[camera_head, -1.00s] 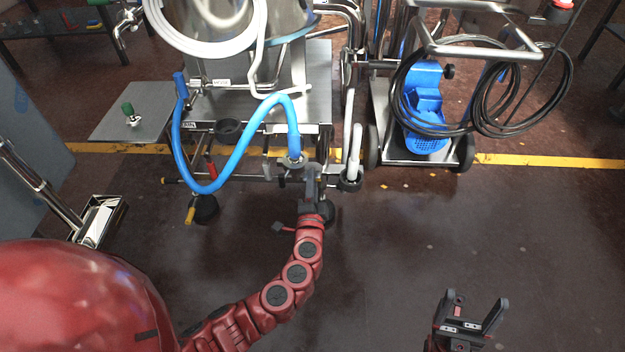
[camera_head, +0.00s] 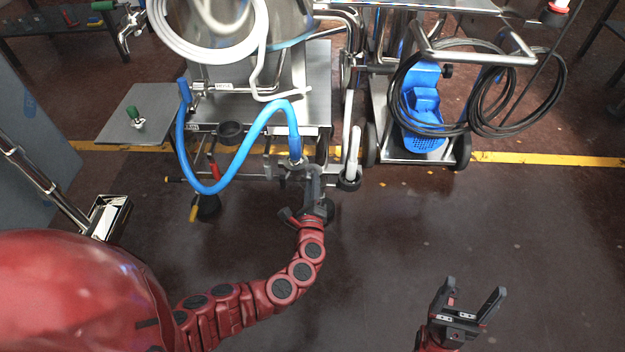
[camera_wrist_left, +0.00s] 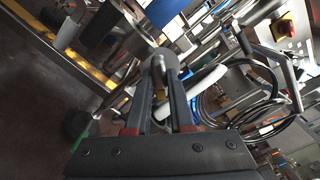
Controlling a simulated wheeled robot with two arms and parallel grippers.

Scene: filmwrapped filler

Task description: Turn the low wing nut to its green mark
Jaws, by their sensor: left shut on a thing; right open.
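My left gripper (camera_head: 308,178) reaches the fitting at the lower end of the blue hose (camera_head: 242,125), low on the steel frame. In the left wrist view the fingers (camera_wrist_left: 160,72) are closed around a small metal part, which I take to be the low wing nut (camera_wrist_left: 159,66). A grey round fitting (camera_wrist_left: 167,60) sits just beyond the tips. In the head view the gripper hides the nut. I cannot make out the green mark. My right gripper (camera_head: 472,300) is open and empty above bare floor at the lower right.
A steel cart with a blue pump (camera_head: 422,110) and coiled black hoses stands right of the frame. A white-ended pipe (camera_head: 354,150) rises close right of my left gripper. The right floor is clear.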

